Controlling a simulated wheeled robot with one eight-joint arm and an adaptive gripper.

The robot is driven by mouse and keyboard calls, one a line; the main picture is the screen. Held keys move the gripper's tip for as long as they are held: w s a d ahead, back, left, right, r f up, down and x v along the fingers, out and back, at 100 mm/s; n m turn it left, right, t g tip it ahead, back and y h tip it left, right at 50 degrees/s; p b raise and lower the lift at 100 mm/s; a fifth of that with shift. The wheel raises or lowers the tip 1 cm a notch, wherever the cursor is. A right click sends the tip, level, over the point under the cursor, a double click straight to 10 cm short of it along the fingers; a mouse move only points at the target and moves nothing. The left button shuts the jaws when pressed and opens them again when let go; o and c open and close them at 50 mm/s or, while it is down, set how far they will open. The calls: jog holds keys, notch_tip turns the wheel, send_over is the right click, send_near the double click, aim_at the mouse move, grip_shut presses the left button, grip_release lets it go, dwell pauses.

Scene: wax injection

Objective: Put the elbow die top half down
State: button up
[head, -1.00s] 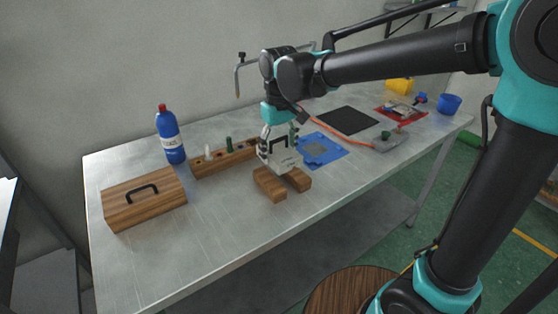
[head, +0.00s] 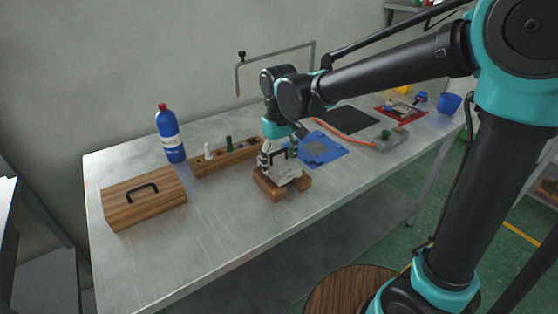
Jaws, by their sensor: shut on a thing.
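The elbow die top half (head: 286,175) is a pale grey metal block with a dark handle on top. My gripper (head: 278,157) is shut on it from above, at the handle. The block sits low over a pair of brown wooden blocks (head: 268,190) on the metal table, seemingly between or on them. I cannot tell whether it touches them. The gripper hides part of the handle.
A wooden box with a handle (head: 145,198), a blue bottle (head: 169,135) and a wooden rack (head: 225,158) stand to the left. A blue mat (head: 322,150) and a black mat (head: 347,119) lie behind to the right. The table's (head: 220,225) front left is clear.

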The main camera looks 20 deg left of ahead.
aim_at(279, 151)
jog(key=shift+f, duration=0.15)
jog(key=o, duration=1.9)
